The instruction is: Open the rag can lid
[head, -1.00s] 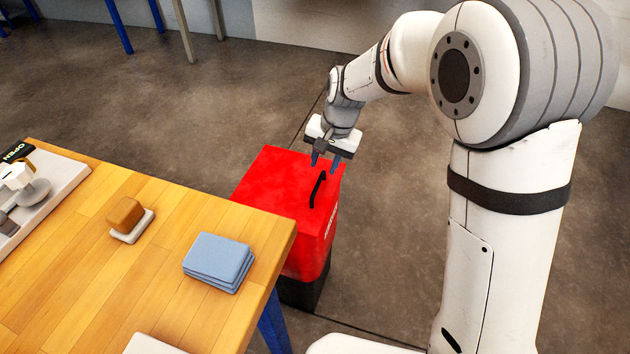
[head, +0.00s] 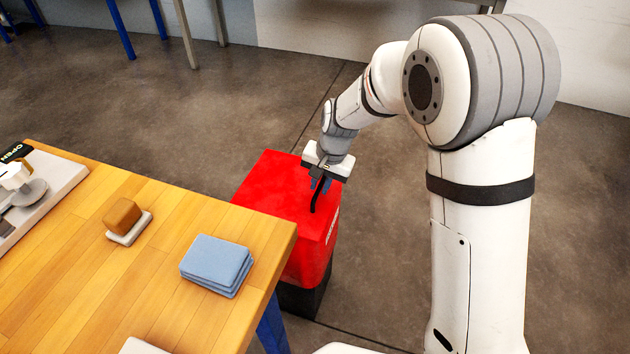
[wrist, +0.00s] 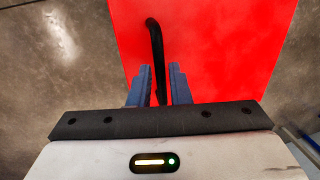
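The rag can (head: 270,190) is a red box with a dark base, standing on the floor beside the table. Its flat red lid is down, with a black curved handle (head: 316,196) near the right edge. My gripper (head: 320,184) is over the lid at the handle, pointing down. In the wrist view, the handle (wrist: 155,45) runs between the two blue fingers (wrist: 160,72) of my gripper. Small gaps show between the fingers and the handle, so the gripper looks open around it. The far end of the handle extends beyond the fingertips.
The wooden table (head: 110,260) stands left of the can, its corner close to the can's front side. On it are a stack of blue cloths (head: 216,264), a brown block (head: 122,215) on a white pad, and a tray at the left. The floor behind the can is clear.

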